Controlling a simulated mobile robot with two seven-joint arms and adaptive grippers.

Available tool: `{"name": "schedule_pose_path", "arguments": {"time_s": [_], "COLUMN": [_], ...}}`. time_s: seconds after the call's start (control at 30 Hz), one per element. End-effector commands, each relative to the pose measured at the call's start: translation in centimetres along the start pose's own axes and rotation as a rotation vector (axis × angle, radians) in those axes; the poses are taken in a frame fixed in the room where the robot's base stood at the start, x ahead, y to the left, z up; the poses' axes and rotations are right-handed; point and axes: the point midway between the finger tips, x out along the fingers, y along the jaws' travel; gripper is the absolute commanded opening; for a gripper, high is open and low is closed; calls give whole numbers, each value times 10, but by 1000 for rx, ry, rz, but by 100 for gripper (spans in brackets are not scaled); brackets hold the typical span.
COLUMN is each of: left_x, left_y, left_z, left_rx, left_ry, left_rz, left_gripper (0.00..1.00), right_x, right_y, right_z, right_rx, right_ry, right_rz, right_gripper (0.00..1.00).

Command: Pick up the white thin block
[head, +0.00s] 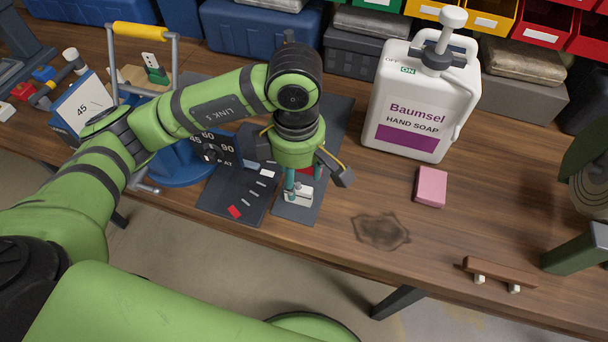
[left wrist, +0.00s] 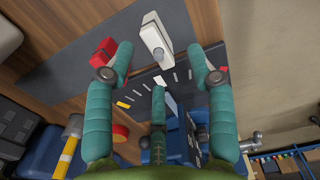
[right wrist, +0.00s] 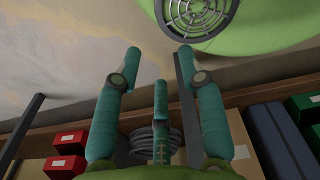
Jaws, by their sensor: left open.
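The white thin block (head: 299,194), with a grey knob, stands on a dark mat (head: 328,130). It also shows in the left wrist view (left wrist: 153,36), just beyond the fingertips. My left gripper (head: 304,188) points down over it, partly covering it in the head view. In the left wrist view its fingers (left wrist: 160,52) are spread and empty, with the block lying between their lines; I see no contact. My right gripper (right wrist: 160,57) shows in the right wrist view with its fingers apart and nothing between them.
A red block (left wrist: 104,51) stands on the mat close to my left finger. A soap bottle (head: 417,105) and pink block (head: 431,187) stand right. The front middle of the table is clear apart from a stain.

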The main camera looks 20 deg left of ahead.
Motion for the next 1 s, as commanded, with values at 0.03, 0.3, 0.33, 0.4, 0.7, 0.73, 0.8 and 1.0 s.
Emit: {"name": "schedule_pose_path", "arguments": {"time_s": [0.03, 0.3, 0.33, 0.4, 0.7, 0.73, 0.8, 1.0], "left_x": [3, 29, 34, 45, 71, 71, 71, 71], "left_y": [-1, 0, 0, 2, 3, 3, 3, 3], "left_z": [0, 0, 0, 0, 0, 0, 0, 0], "left_rx": [0, -2, -1, -2, 1, 2, 1, 1], "left_ry": [0, -2, -2, -2, -6, -6, -6, -6], "left_rz": [-3, -8, -9, -10, -3, -3, -3, -3], "left_gripper": [56, 56, 56, 56, 56, 56, 56, 0], "right_x": [-1, -13, -15, -21, -24, -23, -23, -23], "right_y": [1, 4, 4, 1, -2, -1, 0, 1], "right_z": [-5, -27, -24, -13, 3, 1, -4, -14], "right_rx": [0, 0, 0, 1, 2, 2, 2, 2], "right_ry": [7, 39, 35, 19, -9, -6, 3, 20], "right_rz": [1, 5, 4, 1, -2, -2, -1, 1], "right_gripper": [40, 40, 40, 40, 40, 40, 40, 40]}}
